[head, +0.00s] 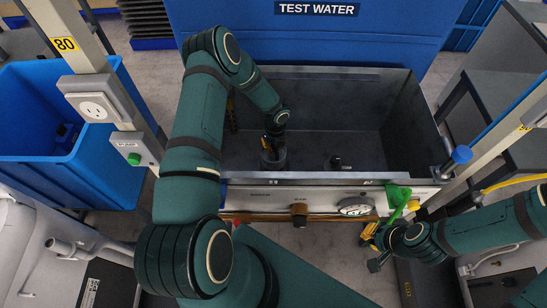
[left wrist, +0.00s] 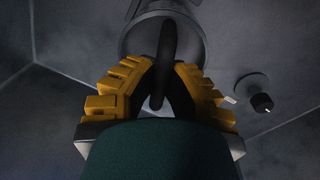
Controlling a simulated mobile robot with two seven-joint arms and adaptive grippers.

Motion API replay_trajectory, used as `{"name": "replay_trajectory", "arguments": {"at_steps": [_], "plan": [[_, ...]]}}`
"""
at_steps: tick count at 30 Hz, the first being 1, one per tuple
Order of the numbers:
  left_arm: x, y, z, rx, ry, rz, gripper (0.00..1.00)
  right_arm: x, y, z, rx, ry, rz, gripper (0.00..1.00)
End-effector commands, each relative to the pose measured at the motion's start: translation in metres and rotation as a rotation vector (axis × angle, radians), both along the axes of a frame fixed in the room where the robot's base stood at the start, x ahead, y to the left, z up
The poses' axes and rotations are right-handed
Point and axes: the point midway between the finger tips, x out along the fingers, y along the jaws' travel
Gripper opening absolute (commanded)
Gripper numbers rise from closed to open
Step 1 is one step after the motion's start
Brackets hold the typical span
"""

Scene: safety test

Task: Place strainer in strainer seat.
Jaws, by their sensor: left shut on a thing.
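My left gripper (head: 268,147) reaches down into the grey tank (head: 345,110), left of its middle. In the left wrist view its yellow fingers (left wrist: 160,88) are shut on the dark curved handle of the strainer (left wrist: 166,50). A grey round cup shape (head: 273,160) stands just below the fingers; its round rim also shows in the left wrist view (left wrist: 135,38). I cannot tell whether this is the strainer body or the strainer seat, nor whether the strainer sits in the seat. My right gripper (head: 371,248) hangs outside the tank at the right; its jaw opening is unclear.
A small dark knob (head: 335,162) stands on the tank floor; it also shows in the left wrist view (left wrist: 262,102). A green valve handle (head: 398,194) and a gauge (head: 355,208) are on the tank front. A blue knob (head: 461,155) is at the right rim.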

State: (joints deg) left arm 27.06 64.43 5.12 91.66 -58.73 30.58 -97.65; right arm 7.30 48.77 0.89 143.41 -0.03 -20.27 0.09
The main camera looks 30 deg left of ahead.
Motion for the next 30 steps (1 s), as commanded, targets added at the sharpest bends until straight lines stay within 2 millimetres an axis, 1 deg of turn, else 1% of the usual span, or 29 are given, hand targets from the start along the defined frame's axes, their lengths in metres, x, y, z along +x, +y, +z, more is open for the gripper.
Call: {"name": "replay_trajectory", "arguments": {"at_steps": [1, 8, 12, 15, 23, 27, 28, 30], "plan": [[0.000, 0.000, -0.009, -0.001, 0.001, 0.000, 0.00, 0.000, 0.000, -0.003, 0.000, -0.001, 0.000, 0.00], [0.000, 0.000, -0.024, 0.001, 0.001, 0.003, 0.00, 0.001, 0.000, -0.006, 0.000, -0.003, -0.001, 0.00], [-0.001, 0.000, -0.044, 0.000, 0.001, 0.004, 0.00, 0.002, 0.000, -0.011, -0.001, -0.005, -0.001, 0.00], [0.000, 0.000, -0.054, 0.001, -0.001, 0.004, 0.00, 0.003, 0.000, -0.013, -0.001, -0.007, -0.002, 0.00], [0.000, 0.000, -0.054, 0.001, -0.001, 0.003, 0.00, 0.003, 0.000, -0.013, -0.001, -0.007, -0.002, 0.00], [0.000, 0.000, -0.058, 0.001, -0.001, 0.004, 0.00, 0.003, -0.001, -0.017, -0.001, -0.009, -0.002, 0.00], [0.000, 0.000, -0.057, 0.001, -0.001, 0.004, 0.17, 0.003, -0.001, -0.017, -0.001, -0.009, -0.002, 0.00], [0.000, 0.000, -0.056, 0.001, -0.001, 0.003, 0.37, 0.003, -0.001, -0.016, -0.001, -0.009, -0.002, 0.00]]}}
